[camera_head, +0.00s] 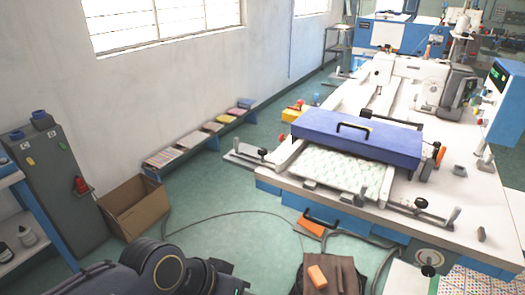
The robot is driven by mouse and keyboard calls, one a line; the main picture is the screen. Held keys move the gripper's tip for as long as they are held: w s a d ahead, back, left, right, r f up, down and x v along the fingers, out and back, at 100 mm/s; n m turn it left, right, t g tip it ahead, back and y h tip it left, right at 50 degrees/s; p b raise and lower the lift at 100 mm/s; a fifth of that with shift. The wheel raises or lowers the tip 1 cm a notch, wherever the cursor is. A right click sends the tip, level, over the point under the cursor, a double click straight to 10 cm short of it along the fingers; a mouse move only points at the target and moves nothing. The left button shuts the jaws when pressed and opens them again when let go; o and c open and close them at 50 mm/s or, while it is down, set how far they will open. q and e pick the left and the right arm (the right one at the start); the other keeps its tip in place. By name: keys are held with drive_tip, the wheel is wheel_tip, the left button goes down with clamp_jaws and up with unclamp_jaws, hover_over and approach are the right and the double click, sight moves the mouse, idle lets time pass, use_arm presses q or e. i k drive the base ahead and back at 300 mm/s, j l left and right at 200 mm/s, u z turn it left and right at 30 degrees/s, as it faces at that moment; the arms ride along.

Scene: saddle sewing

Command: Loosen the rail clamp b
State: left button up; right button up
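The sewing machine table (465,190) stands on the right, with a blue cover (355,130) that has a black handle, over a pale patterned panel (340,172). Small rails with dark knobs and posts sit at its edges: a left rail fitting (258,154) and a front right rail fitting (425,211). An orange-and-black fitting (437,156) stands right of the cover. I see no readable label, so I cannot tell which is rail clamp b or whether it is tight. My dark left arm shows at the bottom left; neither gripper is in view.
A cardboard box (135,207) and grey cabinet (60,185) stand at the left. A low bench (205,143) with coloured stacks runs along the wall. Cables cross the green floor before the table. A brown item with an orange block (317,276) is at the bottom centre.

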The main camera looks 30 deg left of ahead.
sight(261, 152)
drive_tip(key=i+j+u, duration=0.25)
drive_tip(key=i+j, duration=0.6)
drive_tip(key=j, duration=0.25)
drive_tip(key=i+j+u, duration=0.3)
drive_tip(key=i+j, duration=0.6)
drive_tip(key=i, duration=0.05)
